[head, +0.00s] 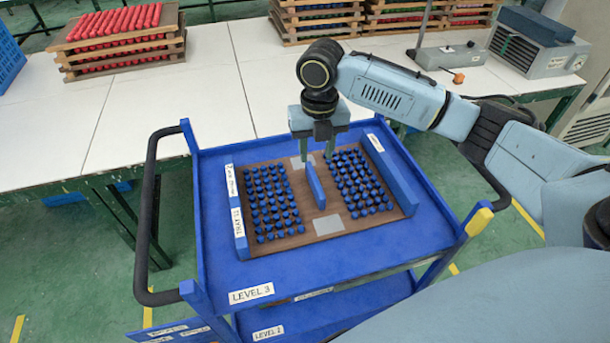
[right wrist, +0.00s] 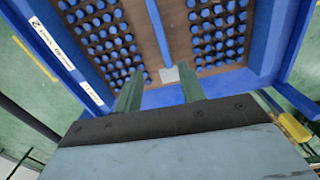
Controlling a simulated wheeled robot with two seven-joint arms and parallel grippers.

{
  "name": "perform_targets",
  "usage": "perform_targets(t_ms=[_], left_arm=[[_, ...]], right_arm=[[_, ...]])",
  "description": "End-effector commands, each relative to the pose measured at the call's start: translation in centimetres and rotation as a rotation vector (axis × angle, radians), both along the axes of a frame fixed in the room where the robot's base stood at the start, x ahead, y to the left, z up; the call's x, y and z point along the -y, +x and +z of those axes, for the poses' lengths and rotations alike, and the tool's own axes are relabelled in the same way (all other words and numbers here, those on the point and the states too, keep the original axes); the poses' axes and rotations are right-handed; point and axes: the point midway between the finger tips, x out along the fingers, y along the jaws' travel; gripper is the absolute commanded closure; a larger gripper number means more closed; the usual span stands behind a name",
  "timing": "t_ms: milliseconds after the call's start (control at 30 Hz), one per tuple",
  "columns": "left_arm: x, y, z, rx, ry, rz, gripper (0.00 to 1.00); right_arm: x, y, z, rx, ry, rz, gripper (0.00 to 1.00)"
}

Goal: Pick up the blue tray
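The blue tray (head: 301,197) is a brown board with rows of blue pegs on both sides and an upright blue handle (head: 315,184) along its middle. It lies on the top shelf of the blue cart (head: 425,228). My right gripper (head: 317,157) is over the tray's far half, fingers pointing down and apart, with nothing between them. In the right wrist view, the open fingers (right wrist: 161,90) point towards the tray (right wrist: 181,38), with the handle (right wrist: 158,30) ahead of them, roughly in line with the gap. Their exact height above the tray is unclear. My left gripper is not in view.
Blue side rails (head: 390,175) flank the tray on the cart. Black cart handles (head: 148,220) stand at the sides. Behind is a white table (head: 205,90) with a stack of red-peg trays (head: 120,40), more stacked trays and a grey device (head: 450,56).

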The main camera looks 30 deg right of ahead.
Motion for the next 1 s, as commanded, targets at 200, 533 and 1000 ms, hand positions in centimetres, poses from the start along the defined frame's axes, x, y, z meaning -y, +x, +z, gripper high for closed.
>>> perform_targets(t_ms=[200,533,1000], left_arm=[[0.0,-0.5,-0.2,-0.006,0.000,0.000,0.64],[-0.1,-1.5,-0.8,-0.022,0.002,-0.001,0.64],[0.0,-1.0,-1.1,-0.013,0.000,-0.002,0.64]], right_arm=[[1.7,0.6,0.5,-0.015,-0.008,0.070,0.60],[1.5,0.6,-5.5,-0.014,-0.006,0.071,0.60],[0.9,0.7,-9.9,-0.014,-0.007,0.070,0.60]])
